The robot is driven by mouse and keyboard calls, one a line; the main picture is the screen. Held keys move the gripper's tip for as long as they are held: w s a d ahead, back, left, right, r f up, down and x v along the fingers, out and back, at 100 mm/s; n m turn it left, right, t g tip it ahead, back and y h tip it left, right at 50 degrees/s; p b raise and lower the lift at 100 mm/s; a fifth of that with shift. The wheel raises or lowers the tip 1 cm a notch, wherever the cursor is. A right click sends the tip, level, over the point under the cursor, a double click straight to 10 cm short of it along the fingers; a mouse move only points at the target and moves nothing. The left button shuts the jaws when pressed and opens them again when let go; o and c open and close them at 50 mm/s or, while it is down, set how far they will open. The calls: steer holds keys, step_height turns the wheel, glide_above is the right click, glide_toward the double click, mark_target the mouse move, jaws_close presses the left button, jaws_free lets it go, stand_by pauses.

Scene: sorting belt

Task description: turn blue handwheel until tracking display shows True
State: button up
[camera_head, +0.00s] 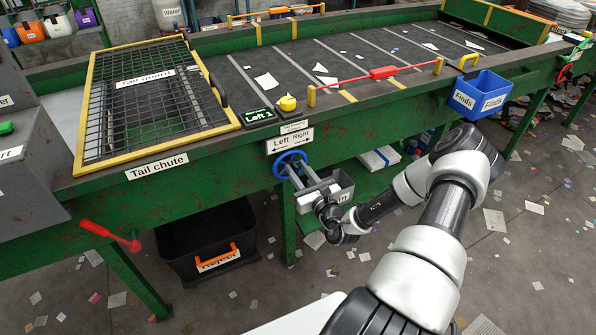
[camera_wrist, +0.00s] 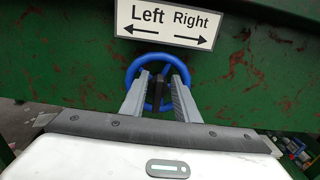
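The blue handwheel (camera_head: 290,157) is on the front side of the green belt frame, under a white sign (camera_head: 290,139) with Left and Right arrows. In the wrist view the wheel (camera_wrist: 157,57) is straight ahead below the sign (camera_wrist: 169,22). My gripper (camera_head: 293,170) is at the wheel, its fingers spread apart. In the wrist view the fingertips (camera_wrist: 160,75) overlap the wheel, with a dark part of it between them; contact cannot be told. A small dark display (camera_head: 258,115) on the frame's top edge reads "Left 1" in green.
A yellow button (camera_head: 288,103) is beside the display. A black reject bin (camera_head: 210,245) stands below at left, near a red lever (camera_head: 108,235). A blue finds bin (camera_head: 482,95) hangs at right.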

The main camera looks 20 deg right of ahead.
jaws_close()
steer(key=shift+m+p, duration=0.3)
steer(key=shift+d+f+m+p, duration=0.1)
steer(key=shift+d+m+p, duration=0.3)
steer(key=shift+m, duration=0.8)
steer(key=shift+d+f+m+p, duration=0.1)
steer(key=shift+m+p, duration=0.45)
steer(key=shift+m, duration=0.65)
steer(key=shift+d+f+m+p, duration=0.15)
steer(key=shift+m+p, duration=0.35)
steer(key=shift+m, duration=0.7)
steer(key=shift+d, duration=0.1)
jaws_free()
